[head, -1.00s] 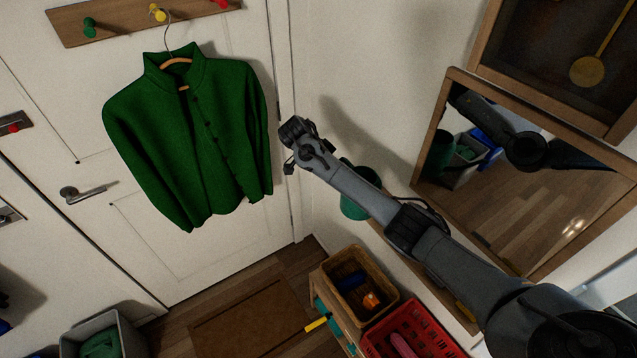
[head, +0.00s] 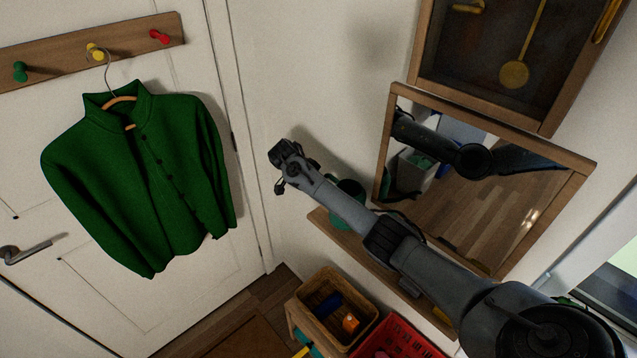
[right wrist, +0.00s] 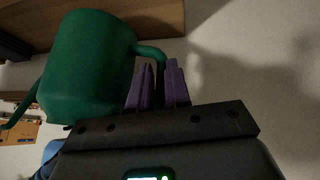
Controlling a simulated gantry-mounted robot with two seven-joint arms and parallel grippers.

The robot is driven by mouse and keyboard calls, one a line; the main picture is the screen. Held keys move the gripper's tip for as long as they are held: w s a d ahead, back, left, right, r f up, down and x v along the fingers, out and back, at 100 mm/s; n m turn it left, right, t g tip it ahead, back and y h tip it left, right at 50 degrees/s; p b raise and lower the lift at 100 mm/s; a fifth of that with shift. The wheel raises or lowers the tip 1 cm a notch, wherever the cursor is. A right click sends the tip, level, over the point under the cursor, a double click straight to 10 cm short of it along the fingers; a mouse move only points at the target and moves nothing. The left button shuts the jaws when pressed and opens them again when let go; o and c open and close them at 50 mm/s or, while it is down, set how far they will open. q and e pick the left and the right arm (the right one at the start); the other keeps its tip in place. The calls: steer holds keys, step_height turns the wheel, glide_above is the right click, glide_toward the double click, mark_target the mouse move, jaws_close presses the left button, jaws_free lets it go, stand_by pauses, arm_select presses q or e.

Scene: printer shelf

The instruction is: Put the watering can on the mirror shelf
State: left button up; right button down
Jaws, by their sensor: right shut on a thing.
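The green watering can (head: 347,212) shows partly behind my right arm in the head view, by the left end of the wooden mirror shelf (head: 398,284). In the right wrist view the can (right wrist: 88,68) fills the left side, its spout toward the lower left. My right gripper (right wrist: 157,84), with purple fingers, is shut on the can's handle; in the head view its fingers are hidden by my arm. The shelf's wood (right wrist: 150,14) is close beside the can in the wrist view. I cannot tell whether they touch. My left gripper is not in view.
A framed mirror (head: 480,190) hangs above the shelf, with a pendulum clock (head: 515,50) above it. A wicker basket (head: 300,318) and a red crate (head: 400,345) stand below. A green jacket (head: 150,180) hangs on the door at left.

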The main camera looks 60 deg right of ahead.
step_height(320, 180, down, 4)
steer(key=shift+d+r, duration=0.1)
steer(key=shift+d, duration=0.05)
stand_by(0.4)
steer(key=c, duration=1.1)
jaws_free()
